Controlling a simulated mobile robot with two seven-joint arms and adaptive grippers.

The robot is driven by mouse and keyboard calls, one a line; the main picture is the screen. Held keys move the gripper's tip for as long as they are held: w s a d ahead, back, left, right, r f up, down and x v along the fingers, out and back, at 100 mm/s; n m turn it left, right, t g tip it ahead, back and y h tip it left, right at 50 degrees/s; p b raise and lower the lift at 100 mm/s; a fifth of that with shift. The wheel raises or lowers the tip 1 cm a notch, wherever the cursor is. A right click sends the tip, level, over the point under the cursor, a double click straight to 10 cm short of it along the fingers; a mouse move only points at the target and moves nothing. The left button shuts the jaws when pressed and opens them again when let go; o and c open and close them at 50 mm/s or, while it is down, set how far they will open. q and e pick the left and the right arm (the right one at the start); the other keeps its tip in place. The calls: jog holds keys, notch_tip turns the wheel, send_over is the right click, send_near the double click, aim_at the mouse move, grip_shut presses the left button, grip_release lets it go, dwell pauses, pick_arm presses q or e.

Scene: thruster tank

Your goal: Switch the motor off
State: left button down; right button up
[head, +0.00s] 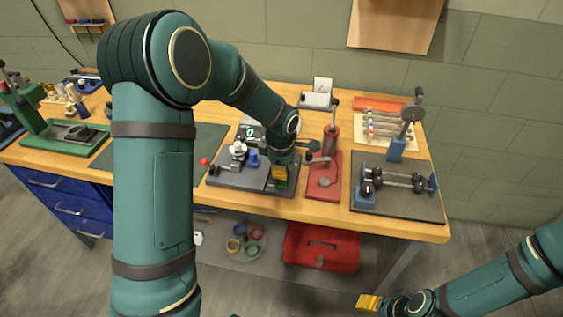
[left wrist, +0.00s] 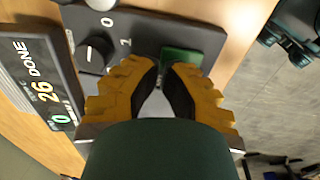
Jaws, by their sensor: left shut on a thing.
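My left gripper (head: 280,178) is low at the right end of the grey machine base, near the table's front edge. In the left wrist view its yellow fingers (left wrist: 163,68) are close together over a dark control panel (left wrist: 195,36). A green piece (left wrist: 182,58) shows at the fingertips, partly hidden by them; the rest of what they hold is hidden. Beside them is a black knob (left wrist: 94,56) with a white mark, near the labels 0 and 1. My right gripper (head: 369,302) is low, away from the table; its opening is unclear.
A display (left wrist: 38,85) reads DONE, 26 and a green 0. Left of my gripper is a red-knobbed lever (head: 205,162); right are a red press (head: 323,186) and a dark tray with dumbbell-like parts (head: 408,205). A red toolbox (head: 320,247) is below.

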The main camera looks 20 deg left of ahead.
pick_arm(q)
jog(key=shift+f, duration=0.35)
jog(key=shift+w+f+g+p, duration=0.1)
jog(key=shift+f+g+p, duration=0.1)
jog(key=shift+g+p, duration=0.35)
jog(key=shift+f+g+h+p, duration=0.15)
jog(key=shift+g+h+p, duration=0.25)
jog(key=shift+p, duration=0.5)
jog(key=shift+f+b, duration=0.25)
jog(key=shift+b, duration=0.05)
jog(key=shift+r, duration=0.1)
jog(key=shift+r+p, duration=0.6)
jog(key=shift+r, duration=0.15)
